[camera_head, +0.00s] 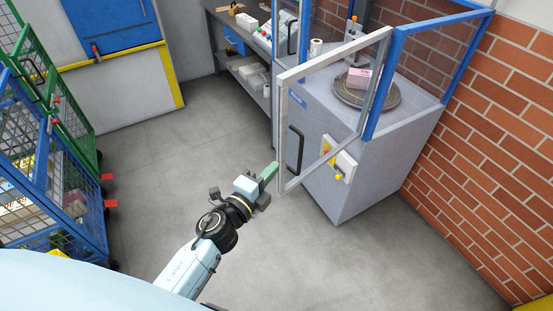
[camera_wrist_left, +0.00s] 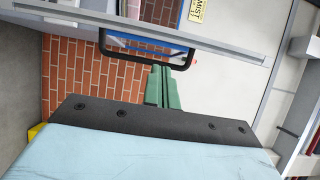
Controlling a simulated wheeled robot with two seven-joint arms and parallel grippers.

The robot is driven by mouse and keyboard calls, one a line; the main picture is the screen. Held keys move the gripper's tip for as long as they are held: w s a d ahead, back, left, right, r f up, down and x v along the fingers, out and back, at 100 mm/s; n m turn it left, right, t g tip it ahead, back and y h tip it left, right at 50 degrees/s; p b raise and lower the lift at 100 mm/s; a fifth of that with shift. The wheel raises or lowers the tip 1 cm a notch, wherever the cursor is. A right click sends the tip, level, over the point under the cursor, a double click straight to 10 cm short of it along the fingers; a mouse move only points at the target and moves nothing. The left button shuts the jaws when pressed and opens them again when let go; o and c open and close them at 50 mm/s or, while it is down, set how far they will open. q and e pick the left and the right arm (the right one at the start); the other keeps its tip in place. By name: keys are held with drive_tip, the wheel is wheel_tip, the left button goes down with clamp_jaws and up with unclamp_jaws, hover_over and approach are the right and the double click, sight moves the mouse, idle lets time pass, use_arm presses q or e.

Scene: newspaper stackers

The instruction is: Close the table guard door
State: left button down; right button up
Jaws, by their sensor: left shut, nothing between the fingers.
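The table guard door (camera_head: 330,72) is a clear panel in a light grey frame with a black handle (camera_head: 295,149). It stands swung open, out in front of the grey machine table (camera_head: 335,195) and its blue guard frame (camera_head: 384,80). My left gripper (camera_head: 272,170), with green fingers, is shut and empty just left of the door's lower edge, near the handle. In the left wrist view the fingers (camera_wrist_left: 165,72) point at the black handle (camera_wrist_left: 150,48), close to its lower bar; whether they touch is unclear. My right gripper is not in view.
A pink-white bundle (camera_head: 359,78) lies on a round turntable (camera_head: 366,92) on the table. Blue and green mesh cages (camera_head: 75,190) stand at left. A workbench (camera_head: 235,45) is at the back. A brick wall (camera_head: 480,150) closes the right. Grey floor (camera_head: 160,140) is clear between.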

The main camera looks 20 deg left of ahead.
sight(289, 150)
use_arm(q)
drive_tip(key=w, duration=0.2)
drive_tip(key=w+d, duration=0.1)
drive_tip(key=w, duration=0.5)
drive_tip(key=shift+w+d+f, duration=0.1)
drive_tip(key=shift+w+d, duration=0.15)
drive_tip(key=shift+d, duration=0.15)
drive_tip(key=shift+w+a, duration=0.1)
